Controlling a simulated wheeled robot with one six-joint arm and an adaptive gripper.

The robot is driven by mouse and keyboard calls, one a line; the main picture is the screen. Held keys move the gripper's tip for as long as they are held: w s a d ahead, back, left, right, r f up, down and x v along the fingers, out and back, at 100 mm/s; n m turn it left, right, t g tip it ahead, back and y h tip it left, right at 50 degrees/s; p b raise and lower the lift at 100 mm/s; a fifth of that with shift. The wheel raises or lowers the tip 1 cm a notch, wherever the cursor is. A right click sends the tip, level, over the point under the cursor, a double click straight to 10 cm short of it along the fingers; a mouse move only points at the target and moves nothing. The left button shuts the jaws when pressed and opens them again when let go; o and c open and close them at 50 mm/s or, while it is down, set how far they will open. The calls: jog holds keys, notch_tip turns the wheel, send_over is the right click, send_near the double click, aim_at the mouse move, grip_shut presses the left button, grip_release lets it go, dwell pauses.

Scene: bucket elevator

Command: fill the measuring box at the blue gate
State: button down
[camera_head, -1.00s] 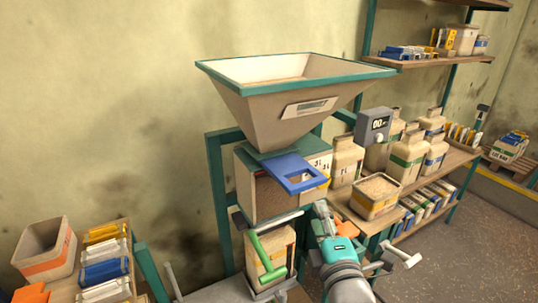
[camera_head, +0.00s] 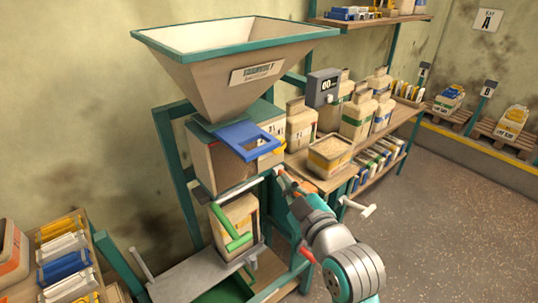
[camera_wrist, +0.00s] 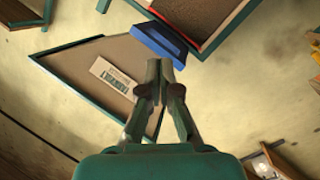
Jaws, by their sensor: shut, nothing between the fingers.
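The blue gate (camera_head: 245,140) is a flat slide with a square opening, sticking out under the tan hopper (camera_head: 225,80). It also shows in the wrist view (camera_wrist: 158,40), just beyond my fingertips. A box with a brownish front (camera_head: 215,164) is directly below the gate. A tan box (camera_head: 240,218) with a green handle (camera_head: 230,229) stands lower in the frame; I cannot tell which is the measuring box. My gripper (camera_head: 282,178) is right of and below the gate, apart from it. In the wrist view my gripper (camera_wrist: 162,68) is shut and empty.
A rack of colored packs (camera_head: 68,262) is at lower left. The floor (camera_head: 440,220) at right is clear.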

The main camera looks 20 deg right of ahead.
aim_at(265, 151)
jog(key=s+d+r+m+y, duration=0.1)
jog(key=s+d+m+y, duration=0.15)
jog(key=m, duration=0.85)
jog(key=s+d+m+y, duration=0.2)
jog(key=m+y, duration=0.1)
jog(key=m, duration=0.8)
jog(key=x, duration=1.4)
jog(key=shift+f, duration=0.2)
jog(key=x, duration=0.5)
jog(key=shift+w+a, duration=0.1)
jog(key=shift+w, duration=0.05)
jog(key=shift+r, duration=0.1)
